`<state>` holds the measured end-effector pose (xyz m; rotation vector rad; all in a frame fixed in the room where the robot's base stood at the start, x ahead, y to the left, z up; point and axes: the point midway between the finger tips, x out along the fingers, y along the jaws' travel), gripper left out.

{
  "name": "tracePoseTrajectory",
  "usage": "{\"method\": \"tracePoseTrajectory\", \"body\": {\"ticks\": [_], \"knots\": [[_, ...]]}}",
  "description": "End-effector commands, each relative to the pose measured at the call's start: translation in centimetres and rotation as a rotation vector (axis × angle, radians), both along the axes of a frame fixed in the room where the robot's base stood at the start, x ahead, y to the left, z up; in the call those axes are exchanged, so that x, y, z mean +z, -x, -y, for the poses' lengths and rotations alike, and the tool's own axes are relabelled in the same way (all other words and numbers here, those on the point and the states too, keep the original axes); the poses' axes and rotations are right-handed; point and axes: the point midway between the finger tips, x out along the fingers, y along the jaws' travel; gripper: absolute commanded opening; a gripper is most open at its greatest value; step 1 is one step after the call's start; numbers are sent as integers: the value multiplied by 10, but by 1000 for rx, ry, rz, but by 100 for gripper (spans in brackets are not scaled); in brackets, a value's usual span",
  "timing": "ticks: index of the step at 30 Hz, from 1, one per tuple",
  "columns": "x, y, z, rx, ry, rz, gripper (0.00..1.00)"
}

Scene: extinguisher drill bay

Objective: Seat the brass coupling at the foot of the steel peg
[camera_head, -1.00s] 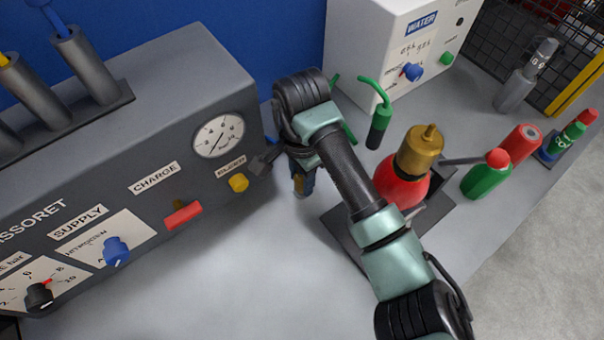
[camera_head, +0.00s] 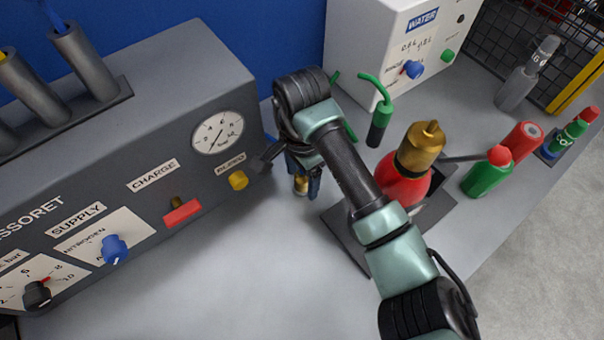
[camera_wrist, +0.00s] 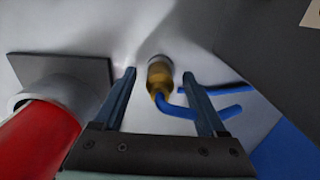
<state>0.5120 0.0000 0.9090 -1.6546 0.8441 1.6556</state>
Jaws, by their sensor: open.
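In the head view a small part of the coupling (camera_head: 301,186) shows between my fingers. My gripper (camera_wrist: 160,74) is open, with one finger on each side of the coupling and visible gaps to both. In the head view my gripper (camera_head: 305,188) is low by the bench. I cannot make out the steel peg; the coupling or my arm may hide it.
The dark charging console (camera_head: 130,170) stands left, its yellow bleed knob (camera_head: 238,180) close to my gripper. The white water box (camera_head: 390,60) is behind. The front bench is clear.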

Motion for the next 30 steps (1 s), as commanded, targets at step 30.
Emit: {"method": "tracePoseTrajectory", "body": {"ticks": [30], "knots": [[129,0,0,0,1,1,74]]}}
